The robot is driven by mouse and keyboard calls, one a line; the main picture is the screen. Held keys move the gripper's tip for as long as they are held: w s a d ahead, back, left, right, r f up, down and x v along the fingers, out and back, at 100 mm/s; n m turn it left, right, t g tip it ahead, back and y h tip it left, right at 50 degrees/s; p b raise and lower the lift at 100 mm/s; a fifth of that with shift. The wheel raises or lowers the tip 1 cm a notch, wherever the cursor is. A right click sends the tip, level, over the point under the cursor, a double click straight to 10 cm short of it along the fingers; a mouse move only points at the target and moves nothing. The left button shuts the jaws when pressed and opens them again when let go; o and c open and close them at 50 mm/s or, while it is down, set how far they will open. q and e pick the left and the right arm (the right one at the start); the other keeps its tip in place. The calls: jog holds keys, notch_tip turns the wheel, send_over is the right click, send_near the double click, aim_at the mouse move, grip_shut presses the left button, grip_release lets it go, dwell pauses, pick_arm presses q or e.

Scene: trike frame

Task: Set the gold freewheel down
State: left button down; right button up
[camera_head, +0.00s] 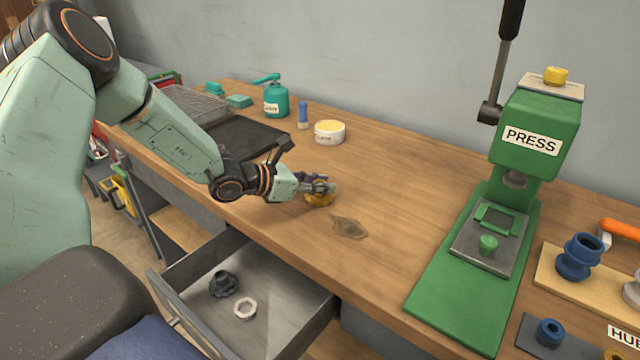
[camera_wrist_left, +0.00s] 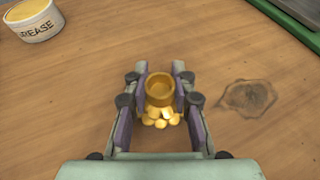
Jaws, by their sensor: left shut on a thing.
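The gold freewheel (camera_wrist_left: 159,92) is a short gold cylinder with a toothed, lobed lower part. In the left wrist view it sits between the two fingers of my left gripper (camera_wrist_left: 160,95), which is shut on it. In the head view my left gripper (camera_head: 318,188) is over the wooden bench, and the freewheel (camera_head: 319,200) shows just under the fingertips. It is at or very close to the bench top; I cannot tell if it touches. My right gripper is in neither view.
A dark knot (camera_head: 349,228) marks the bench right of the gripper. A grease tin (camera_head: 329,133) stands behind it, beside a blue tube (camera_head: 302,115) and a teal oil can (camera_head: 276,100). A green press (camera_head: 480,250) stands right. An open drawer (camera_head: 290,322) holds a dark part and a pale ring.

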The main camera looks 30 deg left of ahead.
pick_arm(q)
jog(key=c, duration=1.5)
grip_release()
jog(key=shift+s+f, duration=0.1)
jog(key=shift+c, duration=0.2)
jog(key=o, duration=0.3)
jog(key=shift+s+a, duration=0.1)
jog(key=shift+a, duration=0.1)
jog(key=shift+o, duration=0.7)
jog(key=shift+d, duration=0.15)
jog(key=shift+r, duration=0.3)
jog(key=p+v, duration=0.4)
jog(key=v, duration=0.1)
jog(key=shift+s+a+r, duration=0.15)
jog(key=shift+a+r, duration=0.1)
jog(key=p+v, duration=0.5)
jog(key=p, duration=0.1)
jog(key=shift+s+a, duration=0.1)
jog(key=shift+s, duration=0.05)
jog(key=shift+s+a+p, duration=0.15)
jog(key=shift+s+p, duration=0.3)
jog(key=shift+p, duration=0.3)
